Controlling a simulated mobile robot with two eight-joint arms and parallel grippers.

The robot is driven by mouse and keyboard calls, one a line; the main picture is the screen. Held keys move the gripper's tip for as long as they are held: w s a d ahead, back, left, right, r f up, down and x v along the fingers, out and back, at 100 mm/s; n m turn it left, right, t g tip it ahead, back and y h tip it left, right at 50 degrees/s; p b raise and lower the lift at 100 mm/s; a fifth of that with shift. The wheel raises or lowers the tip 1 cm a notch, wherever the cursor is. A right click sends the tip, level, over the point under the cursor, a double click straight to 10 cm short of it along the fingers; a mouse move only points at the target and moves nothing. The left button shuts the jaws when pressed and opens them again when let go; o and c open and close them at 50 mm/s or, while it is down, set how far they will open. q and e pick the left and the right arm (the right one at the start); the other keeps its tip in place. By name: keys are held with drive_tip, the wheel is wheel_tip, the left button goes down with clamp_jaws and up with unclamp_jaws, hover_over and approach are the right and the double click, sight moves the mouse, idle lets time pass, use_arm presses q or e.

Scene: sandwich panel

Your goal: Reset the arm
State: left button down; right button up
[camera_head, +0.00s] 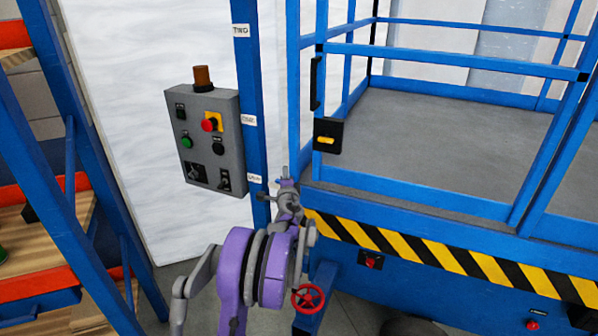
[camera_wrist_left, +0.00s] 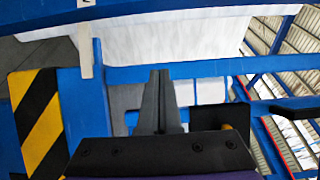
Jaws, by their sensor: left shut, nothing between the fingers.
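My left arm rises from the bottom of the head view, with purple and grey joints. My left gripper (camera_head: 284,176) points upward in front of the blue post, below and to the right of the grey control box (camera_head: 211,142). Its fingers are shut and empty. In the left wrist view the closed fingers (camera_wrist_left: 159,82) stand upright in the middle, against blue rails. The control box carries a red knob on yellow, a green button, black switches and a brown-orange lamp on top. My right gripper is not in view.
A blue-railed platform (camera_head: 450,130) with a black and yellow striped edge (camera_head: 440,255) fills the right. A black latch with a yellow handle (camera_head: 327,137) sits on its gate. A red handwheel (camera_head: 308,298) is below. Blue and orange shelving (camera_head: 95,180) stands left.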

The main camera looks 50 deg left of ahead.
use_arm(q)
drive_tip(key=s+d+r+n+g+h, duration=0.1)
drive_tip(key=d+n+h, duration=0.15)
drive_tip(key=d, duration=0.95)
drive_tip(key=s+d+r+n+h, duration=0.15)
drive_tip(key=d+n, duration=0.25)
drive_tip(key=d, duration=0.7)
drive_tip(key=s+d+f+g+h, duration=0.1)
drive_tip(key=s+d+f+h, duration=0.2)
drive_tip(key=d, duration=0.8)
drive_tip(key=s+d+f+g+h, duration=0.1)
drive_tip(key=s+d+f+h, duration=0.3)
drive_tip(key=d, duration=0.7)
drive_tip(key=s+d+f+h, duration=0.4)
drive_tip(key=s+d+f, duration=0.2)
drive_tip(key=s+d, duration=0.4)
drive_tip(key=shift+d+f+g, duration=0.15)
drive_tip(key=shift+d+g, duration=0.25)
drive_tip(key=shift+d, duration=0.6)
drive_tip(key=shift+a, duration=0.1)
